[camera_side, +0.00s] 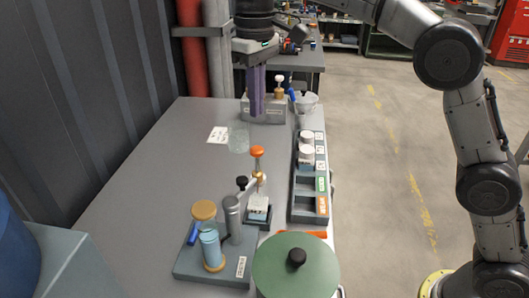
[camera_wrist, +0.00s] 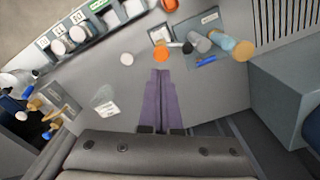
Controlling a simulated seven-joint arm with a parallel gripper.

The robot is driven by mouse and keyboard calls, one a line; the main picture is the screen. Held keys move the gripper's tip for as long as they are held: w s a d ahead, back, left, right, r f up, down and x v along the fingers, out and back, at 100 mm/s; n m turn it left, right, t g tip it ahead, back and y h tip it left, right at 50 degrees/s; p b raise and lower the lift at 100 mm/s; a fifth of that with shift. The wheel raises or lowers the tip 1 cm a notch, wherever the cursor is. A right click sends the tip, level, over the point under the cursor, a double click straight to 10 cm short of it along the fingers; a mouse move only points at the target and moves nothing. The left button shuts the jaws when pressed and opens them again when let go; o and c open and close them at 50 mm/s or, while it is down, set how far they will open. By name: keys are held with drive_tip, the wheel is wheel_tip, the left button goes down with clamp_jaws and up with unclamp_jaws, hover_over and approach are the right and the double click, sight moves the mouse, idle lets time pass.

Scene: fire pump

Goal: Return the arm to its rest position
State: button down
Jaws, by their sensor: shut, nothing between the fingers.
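My gripper (camera_side: 257,110) has long purple fingers that point down above the far part of the grey table (camera_side: 160,165). The fingers lie together with nothing between them; in the wrist view the fingertips (camera_wrist: 161,73) also meet. In the side view, the gripper overlaps a grey block with a brass-and-white fitting (camera_side: 279,87); contact cannot be told. An orange-topped valve assembly (camera_side: 257,180) stands upright mid-table. Nearer is a grey base carrying a light blue cylinder (camera_side: 211,248), a grey cylinder (camera_side: 232,219) and a blue-handled part (camera_side: 193,234).
A grey compartment rack (camera_side: 307,212) runs along the right edge, with white round parts in its far slots and green and orange labels nearer. A green-lidded pot (camera_side: 296,267) stands at the near edge. A clear patch and a white label lie mid-left. A wall panel borders the left.

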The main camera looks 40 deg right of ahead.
drive_tip(key=s+d+r+m+t, duration=0.1)
drive_tip(key=s+d+r, duration=0.3)
drive_tip(key=s+d, duration=0.25)
drive_tip(key=s+d+r+m+t, duration=0.1)
drive_tip(key=s+d+r+t, duration=0.1)
drive_tip(key=s+d+r, duration=0.5)
drive_tip(key=s+d+f+t, duration=0.1)
drive_tip(key=s+f, duration=0.6)
drive_tip(key=f, duration=0.3)
drive_tip(key=s+d+f+m+t, duration=0.1)
drive_tip(key=s+d+f, duration=0.1)
drive_tip(key=s+f, duration=0.6)
wheel_tip(320, 180, down, 3)
drive_tip(key=shift+s+d+r+t, duration=0.1)
drive_tip(key=shift+s+d+t, duration=0.05)
drive_tip(key=shift+s+t, duration=0.15)
